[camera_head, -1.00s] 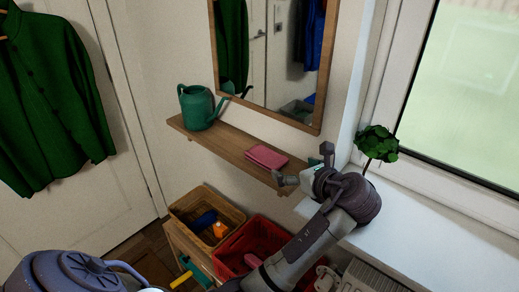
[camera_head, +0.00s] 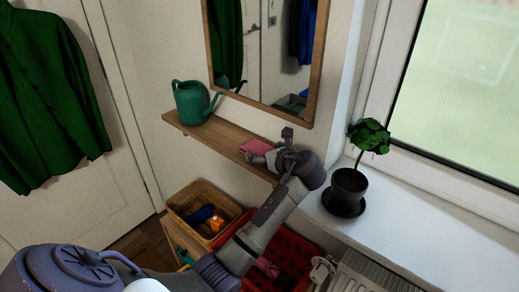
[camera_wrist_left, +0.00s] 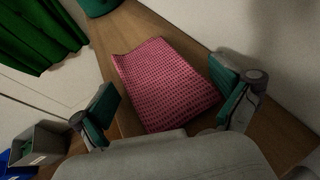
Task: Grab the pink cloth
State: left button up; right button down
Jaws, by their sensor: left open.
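The pink cloth (camera_head: 253,145) lies folded flat on the wooden shelf (camera_head: 233,142) below the mirror, partly hidden by my gripper in the head view. In the left wrist view the cloth (camera_wrist_left: 165,82) shows a dark dotted pattern and lies between and ahead of the fingers. My left gripper (camera_head: 271,147) is at the right part of the shelf, close to the cloth. In the wrist view it (camera_wrist_left: 166,96) is open, with one green-padded finger on each side of the cloth and nothing held. Whether the fingers touch the cloth I cannot tell. My right gripper is not in view.
A green watering can (camera_head: 192,103) stands at the shelf's left end. The mirror (camera_head: 313,93) hangs behind it. A potted plant (camera_head: 349,186) is on the windowsill (camera_head: 420,215). Below are a wicker basket (camera_head: 179,205) and a red crate (camera_head: 300,265). The shelf between can and cloth is clear.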

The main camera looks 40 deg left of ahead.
pick_arm(q)
jog(key=c, duration=0.5)
